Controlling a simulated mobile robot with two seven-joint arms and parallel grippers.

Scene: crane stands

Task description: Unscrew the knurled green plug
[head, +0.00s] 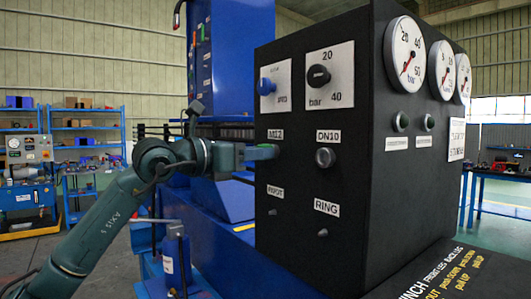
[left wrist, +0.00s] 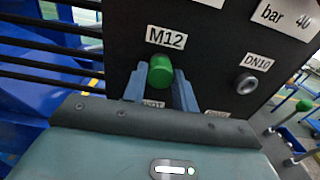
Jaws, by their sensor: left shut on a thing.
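The green plug (left wrist: 160,70) sits under the M12 label on the black panel, in the left wrist view. Only a small green part of the plug (head: 268,147) shows in the head view, at the panel face. My left gripper (head: 264,153) reaches the panel from the left. In the left wrist view its two blue-grey fingers (left wrist: 160,86) stand on either side of the plug and are shut on it. The knurling is too small to make out. The plug's threaded end is hidden. My right gripper is in neither view.
A metal fitting (head: 325,157) under the DN10 label is to the right of the plug. A blue knob (head: 267,86) and a black knob (head: 318,76) are above. Small studs are below. A blue machine (head: 232,60) stands behind the panel.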

